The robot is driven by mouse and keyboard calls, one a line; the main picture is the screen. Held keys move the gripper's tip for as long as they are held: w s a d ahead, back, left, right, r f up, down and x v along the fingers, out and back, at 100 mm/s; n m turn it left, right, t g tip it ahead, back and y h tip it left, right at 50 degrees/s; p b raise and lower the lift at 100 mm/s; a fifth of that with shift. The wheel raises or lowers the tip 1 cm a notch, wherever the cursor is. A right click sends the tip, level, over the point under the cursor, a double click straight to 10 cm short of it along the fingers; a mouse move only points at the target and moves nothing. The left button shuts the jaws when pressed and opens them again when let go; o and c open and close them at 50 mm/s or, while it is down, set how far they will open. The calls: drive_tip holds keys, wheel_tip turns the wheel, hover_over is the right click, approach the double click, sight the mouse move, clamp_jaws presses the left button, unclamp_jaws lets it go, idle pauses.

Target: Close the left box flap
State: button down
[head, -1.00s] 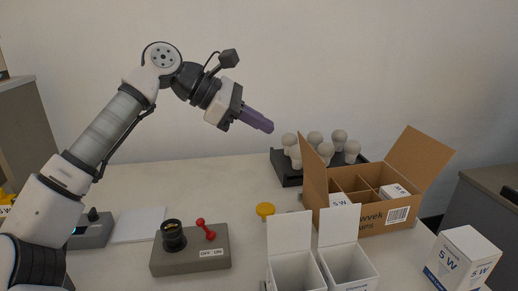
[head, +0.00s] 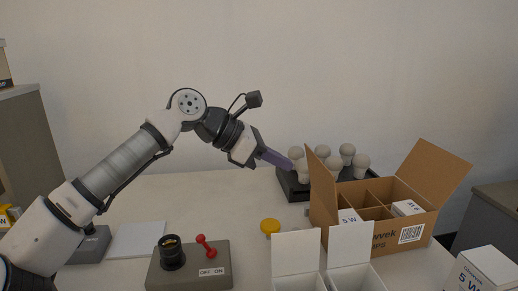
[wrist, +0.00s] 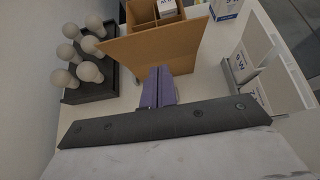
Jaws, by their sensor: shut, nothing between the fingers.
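The brown cardboard box (head: 362,237) stands open on the right of the table, with dividers and small white 5 W boxes inside. Its left flap (head: 321,191) stands up, nearly upright; in the wrist view the flap (wrist: 142,52) spans the area ahead of the fingers. Its right flap (head: 437,173) leans outward to the right. My gripper (head: 291,165) is shut and empty, with purple fingers pointing down and right, just left of the left flap's top. In the wrist view the fingertips (wrist: 158,72) appear close to the flap; I cannot tell whether they touch.
A dark tray of several white bulbs (head: 347,154) stands behind the box. Two open white cartons (head: 297,254) stand in front of it. A switch base (head: 190,272) with a black socket and red lever is at front left. A yellow disc (head: 270,226) lies between.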

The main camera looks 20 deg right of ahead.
sight(319, 165)
drive_tip(key=shift+s+d+p, duration=0.1)
drive_tip(key=shift+s+d, duration=0.1)
drive_tip(key=shift+d, duration=0.65)
drive_tip(key=shift+s+d+p, duration=0.1)
drive_tip(key=shift+s+d, duration=0.15)
drive_tip(key=shift+d, duration=0.55)
drive_tip(key=shift+s+d+p, duration=0.1)
drive_tip(key=shift+s+d, duration=0.1)
drive_tip(key=shift+d, duration=0.65)
drive_tip(key=shift+r, duration=0.15)
